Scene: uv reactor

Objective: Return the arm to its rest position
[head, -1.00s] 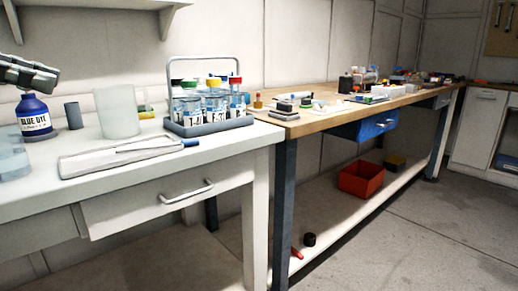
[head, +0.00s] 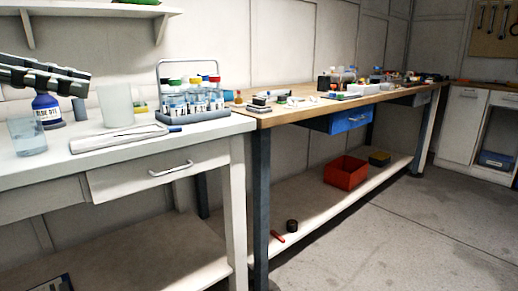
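My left gripper (head: 55,78) comes in from the left edge of the head view, pointing right over the left end of the white bench. It hides the top of the blue dye bottle (head: 47,113). I see the fingers from the side, so I cannot tell whether they are open or shut. I see no object held in them. My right gripper is not in view.
On the white bench (head: 60,172) stand a clear beaker (head: 27,137), a frosted beaker (head: 116,106), a grey cylinder (head: 79,110) and a rack of capped bottles (head: 193,118). A wooden workbench (head: 270,117) with small items adjoins it. The floor at right is clear.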

